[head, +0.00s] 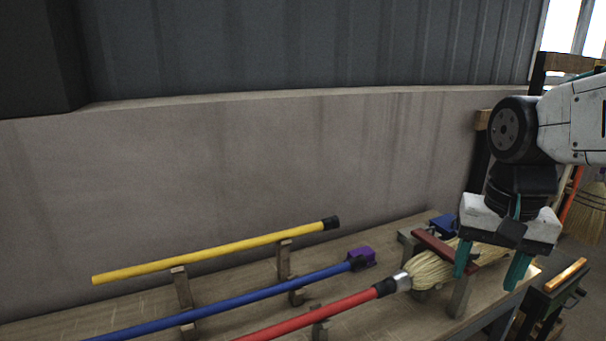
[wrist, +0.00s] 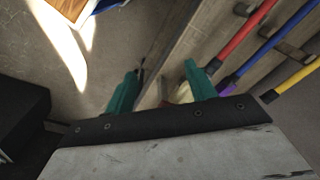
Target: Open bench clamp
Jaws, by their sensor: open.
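The bench clamp seems to be the assembly with a dark red bar (head: 436,247) at the right end of the workbench (head: 376,231), partly behind my gripper. The bar lies across the pale straw head (head: 428,268) of a red-handled broom (head: 320,319). My gripper (head: 489,267) is open, with two teal fingers pointing down over the bench's right end, near the bar's right end. I cannot tell if a finger touches it. In the wrist view the open fingers (wrist: 161,76) have a bit of straw (wrist: 185,92) showing between them; the clamp is not clearly visible there.
A blue handle (head: 240,298) with a purple end block (head: 361,255) and a yellow handle (head: 215,251) rest on wooden supports to the left. A blue block (head: 444,224) sits behind the bar. A wall stands behind the bench. A dark stand (head: 550,303) is at the lower right.

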